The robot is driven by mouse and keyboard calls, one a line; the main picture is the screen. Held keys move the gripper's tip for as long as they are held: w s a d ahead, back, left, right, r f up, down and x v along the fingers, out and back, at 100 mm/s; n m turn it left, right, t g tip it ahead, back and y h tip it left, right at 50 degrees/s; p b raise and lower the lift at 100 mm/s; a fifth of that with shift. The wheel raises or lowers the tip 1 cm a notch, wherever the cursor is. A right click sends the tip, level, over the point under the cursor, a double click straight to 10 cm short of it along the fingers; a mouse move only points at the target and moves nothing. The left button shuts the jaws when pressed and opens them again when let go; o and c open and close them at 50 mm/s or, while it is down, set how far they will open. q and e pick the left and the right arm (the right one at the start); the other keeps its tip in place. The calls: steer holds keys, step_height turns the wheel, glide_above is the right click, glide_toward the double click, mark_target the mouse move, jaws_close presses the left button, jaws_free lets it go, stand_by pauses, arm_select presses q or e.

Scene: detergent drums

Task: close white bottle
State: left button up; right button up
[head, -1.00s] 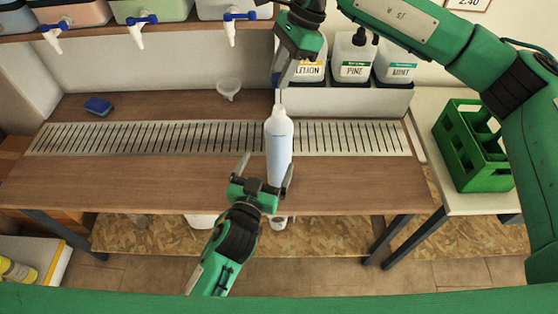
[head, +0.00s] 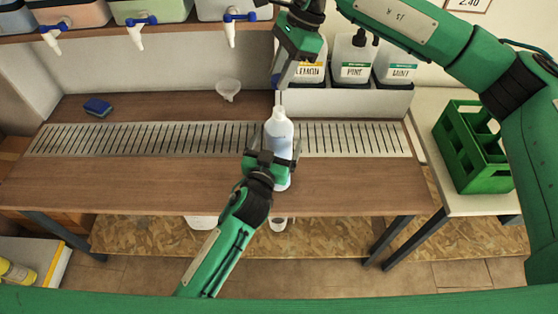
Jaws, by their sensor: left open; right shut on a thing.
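The white bottle (head: 280,128) stands upright near the front edge of the drain grate. My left gripper (head: 272,146) is open at the bottle's lower body, with one finger on each side of it. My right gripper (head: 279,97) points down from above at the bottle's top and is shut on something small. The fingers mostly hide that thing; it may be the bottle's cap, and I cannot tell whether it touches the neck.
The slotted drain grate (head: 100,138) runs across the wooden table. A clear funnel (head: 228,88) and a blue sponge (head: 97,107) lie behind it. Labelled jugs (head: 355,62) stand at the back. A green crate (head: 470,145) is on the right table.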

arm_select(q)
steer(key=shift+x, duration=1.9)
steer(key=c, duration=1.5)
steer(key=shift+o, duration=0.2)
arm_select(e)
glide_above(275, 116)
steer(key=w+d, duration=0.1)
steer(key=shift+d+f, duration=0.2)
steer(key=shift+f, duration=2.3)
steer(key=shift+f, duration=0.85)
steer(key=shift+f, duration=0.6)
